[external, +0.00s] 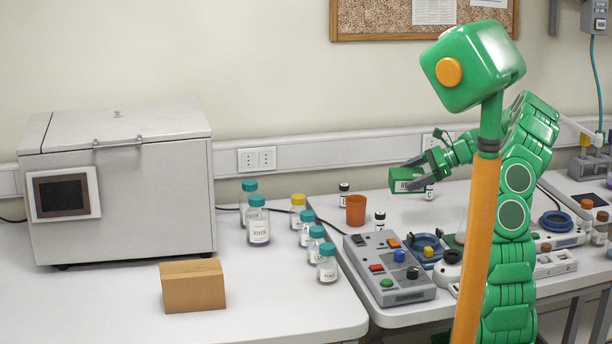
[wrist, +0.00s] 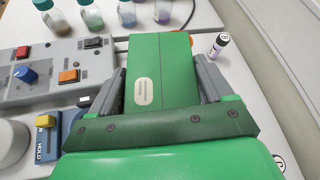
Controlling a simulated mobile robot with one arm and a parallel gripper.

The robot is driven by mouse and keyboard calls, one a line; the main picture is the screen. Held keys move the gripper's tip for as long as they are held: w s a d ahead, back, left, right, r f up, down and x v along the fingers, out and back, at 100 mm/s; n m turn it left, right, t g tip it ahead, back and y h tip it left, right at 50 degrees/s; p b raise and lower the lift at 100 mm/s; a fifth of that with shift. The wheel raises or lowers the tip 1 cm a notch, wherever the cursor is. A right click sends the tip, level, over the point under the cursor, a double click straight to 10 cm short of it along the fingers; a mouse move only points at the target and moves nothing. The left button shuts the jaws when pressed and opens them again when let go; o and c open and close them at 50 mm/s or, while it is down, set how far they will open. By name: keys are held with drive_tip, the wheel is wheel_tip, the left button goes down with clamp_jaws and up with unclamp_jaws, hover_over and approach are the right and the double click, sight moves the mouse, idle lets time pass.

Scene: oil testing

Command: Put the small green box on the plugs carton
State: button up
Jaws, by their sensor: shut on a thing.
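The small green box (external: 403,183) is held in my gripper (external: 413,177), above the right-hand bench in the external view. In the wrist view the box (wrist: 172,62) lies between the two grey fingers of my gripper (wrist: 160,82), with a pale oval label on its upper face. A brown carton (external: 193,287) sits on the front of the left bench, well to the left of my gripper. No lettering on it can be read from here. The carton does not show in the wrist view.
Several capped bottles (external: 258,228) stand between the carton and my gripper. An orange cup (external: 356,210) and small vials (external: 380,221) stand near a grey control panel (external: 405,285). A large grey cabinet (external: 120,190) stands behind the carton. Bare bench (external: 275,310) lies right of the carton.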

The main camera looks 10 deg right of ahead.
drive_tip(key=s+a+r+n+g, duration=0.1)
drive_tip(key=s+a+r, duration=0.15)
drive_tip(key=a, duration=0.85)
drive_tip(key=s+a+r+n+g, duration=0.15)
drive_tip(key=s+a, duration=0.25)
drive_tip(key=a, duration=0.6)
drive_tip(key=s+a+r+n+g, duration=0.1)
drive_tip(key=s+a+r+g, duration=0.15)
drive_tip(key=a, duration=0.85)
drive_tip(key=s+a+r+n+g, duration=0.1)
drive_tip(key=s+a+r, duration=0.1)
drive_tip(key=s+a, duration=0.9)
drive_tip(key=s+a+r+n+g, duration=0.2)
drive_tip(key=s+a, duration=0.8)
drive_tip(key=s, duration=0.3)
hover_over(196, 267)
drive_tip(key=shift+m, duration=0.25)
drive_tip(key=f, duration=0.6)
drive_tip(key=d+f, duration=0.1)
drive_tip(key=f, duration=0.1)
drive_tip(key=shift+s+f, duration=0.35)
drive_tip(key=shift+f, duration=0.05)
drive_tip(key=shift+w+a+f, duration=0.4)
drive_tip(key=shift+a+f, duration=0.2)
drive_tip(key=shift+f, duration=0.25)
wheel_tip(196, 267, down, 3)
drive_tip(key=shift+r, duration=0.15)
